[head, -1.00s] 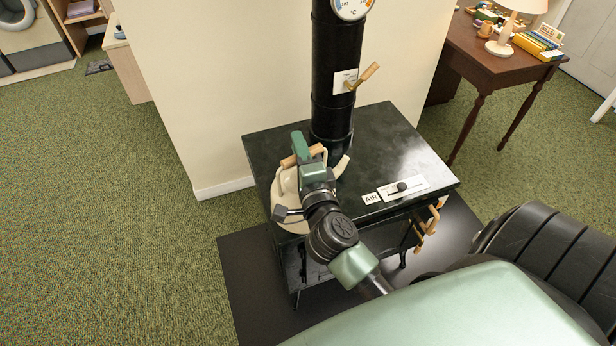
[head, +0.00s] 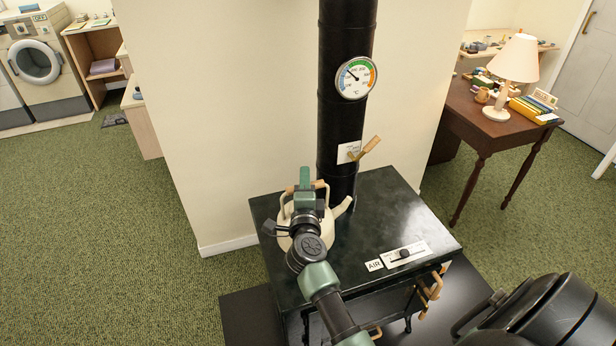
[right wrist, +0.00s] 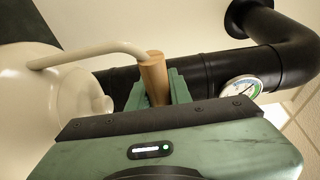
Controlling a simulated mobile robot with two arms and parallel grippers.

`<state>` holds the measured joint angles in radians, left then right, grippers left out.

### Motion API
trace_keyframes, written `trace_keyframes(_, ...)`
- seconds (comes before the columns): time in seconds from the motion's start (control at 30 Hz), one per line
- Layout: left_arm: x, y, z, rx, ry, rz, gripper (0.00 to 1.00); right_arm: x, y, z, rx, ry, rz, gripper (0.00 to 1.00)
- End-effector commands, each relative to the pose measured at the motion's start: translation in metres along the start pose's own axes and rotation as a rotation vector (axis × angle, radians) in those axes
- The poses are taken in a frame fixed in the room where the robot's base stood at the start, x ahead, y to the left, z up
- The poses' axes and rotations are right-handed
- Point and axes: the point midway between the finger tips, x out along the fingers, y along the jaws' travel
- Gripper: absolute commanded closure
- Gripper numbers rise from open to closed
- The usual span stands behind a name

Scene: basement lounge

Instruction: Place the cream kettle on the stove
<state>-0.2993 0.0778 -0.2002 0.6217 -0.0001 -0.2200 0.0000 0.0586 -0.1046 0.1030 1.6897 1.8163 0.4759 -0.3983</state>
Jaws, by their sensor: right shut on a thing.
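The cream kettle (head: 285,218) is over the left part of the black stove top (head: 378,232), beside the base of the stovepipe. Its spout points right, toward the pipe. It looks upright; my arm hides part of its body, and I cannot tell whether its base touches the stove. My right gripper (head: 304,188) is shut on the kettle's wooden handle grip. In the right wrist view the grip stands between the fingers (right wrist: 158,92), with the cream body at the left. My left gripper is not in view.
The black stovepipe (head: 345,120) with a round gauge (head: 356,77) and a wooden-handled lever (head: 364,148) rises behind the stove top. The stove's right and front surface is clear beyond an air slider plate (head: 405,254). A cream wall (head: 230,130) stands behind. A lamp table (head: 480,118) is at right.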

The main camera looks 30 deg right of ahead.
Motion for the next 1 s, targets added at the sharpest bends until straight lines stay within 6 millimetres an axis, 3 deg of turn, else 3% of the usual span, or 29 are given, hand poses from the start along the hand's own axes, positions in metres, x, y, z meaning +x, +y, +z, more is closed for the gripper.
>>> trace_keyframes(0.1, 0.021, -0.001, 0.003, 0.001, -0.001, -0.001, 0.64, 0.001, 0.031, 0.0, -0.003, -0.002, -0.006, 1.0)
trace_keyframes(0.3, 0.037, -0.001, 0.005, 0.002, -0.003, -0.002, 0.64, 0.001, 0.064, 0.0, -0.002, -0.001, -0.007, 1.0)
trace_keyframes(0.53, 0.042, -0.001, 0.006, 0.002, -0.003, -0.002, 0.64, 0.001, 0.077, 0.0, 0.0, -0.001, -0.008, 1.0)
trace_keyframes(0.8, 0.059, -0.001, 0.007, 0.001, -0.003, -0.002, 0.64, 0.002, 0.112, 0.0, -0.002, -0.001, -0.007, 1.0)
trace_keyframes(1.0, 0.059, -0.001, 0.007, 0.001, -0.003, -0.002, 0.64, 0.001, 0.115, 0.0, 0.001, 0.0, -0.009, 1.0)
